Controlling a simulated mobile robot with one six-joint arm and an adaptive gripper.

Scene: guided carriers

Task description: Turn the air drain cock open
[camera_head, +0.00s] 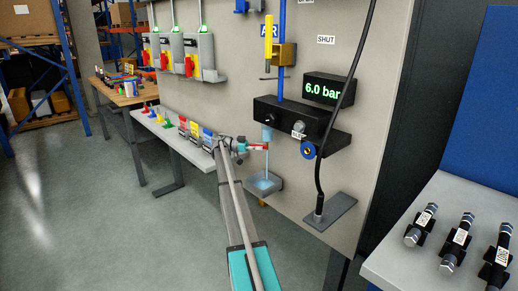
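The air drain cock appears to be the small fitting with a red lever (257,147) under a pale blue bowl (267,134), below the left end of the black air unit (290,118). A thin pale streak runs from the fitting down to a small grey tray (264,185); I cannot tell whether it is a pipe or water. My gripper (243,147) is at the left end of the red lever, very close to it or touching. It is too small to see whether its fingers are open or closed on the lever.
A display (327,89) reads 6.0 bar. A yellow handle (271,28) stands upright on the blue air pipe above. A black cable (346,95) hangs at the right of the panel. Coloured blocks (196,131) sit on a shelf at left; a bench (440,225) holds black tools at right.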

